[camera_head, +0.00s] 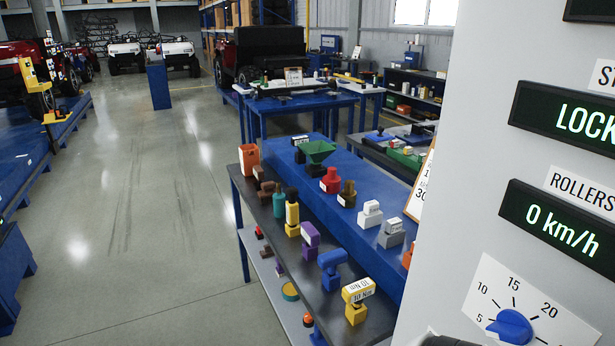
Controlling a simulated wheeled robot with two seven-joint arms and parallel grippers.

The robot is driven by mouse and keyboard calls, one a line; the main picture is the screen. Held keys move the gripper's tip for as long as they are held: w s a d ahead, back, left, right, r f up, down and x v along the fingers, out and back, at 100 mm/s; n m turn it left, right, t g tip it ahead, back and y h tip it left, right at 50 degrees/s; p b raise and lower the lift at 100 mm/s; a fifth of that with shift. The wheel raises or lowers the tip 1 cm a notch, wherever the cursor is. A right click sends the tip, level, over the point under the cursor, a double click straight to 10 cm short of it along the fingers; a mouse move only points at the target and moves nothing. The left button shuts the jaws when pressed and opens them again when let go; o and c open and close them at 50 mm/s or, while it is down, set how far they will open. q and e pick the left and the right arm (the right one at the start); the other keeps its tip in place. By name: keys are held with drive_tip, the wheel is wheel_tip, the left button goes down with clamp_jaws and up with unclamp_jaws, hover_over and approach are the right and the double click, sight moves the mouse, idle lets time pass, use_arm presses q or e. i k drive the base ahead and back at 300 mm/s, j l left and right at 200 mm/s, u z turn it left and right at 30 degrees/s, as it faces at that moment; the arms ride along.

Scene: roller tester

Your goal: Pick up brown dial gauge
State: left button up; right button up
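Two small dark brown pieces (266,191) stand at the far left of the dark-topped workbench (262,222). A brown-olive piece (348,190) with a white label stands on the bench's blue raised shelf. All are too small to tell which is the brown dial gauge. Neither of my grippers is in view. A dark grey rounded part at the bottom edge is cut off, and I cannot tell what it is.
Yellow (356,298), blue (331,268), purple (310,240) and other labelled pieces line the bench. A green funnel (316,150) stands on the shelf. A grey control panel (470,170) blocks the right side.

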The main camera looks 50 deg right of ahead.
sight(259, 172)
drive_tip(key=z, duration=1.45)
drive_tip(key=i+j+z, duration=0.1)
drive_tip(key=i+j, duration=0.1)
drive_tip(key=i, duration=0.05)
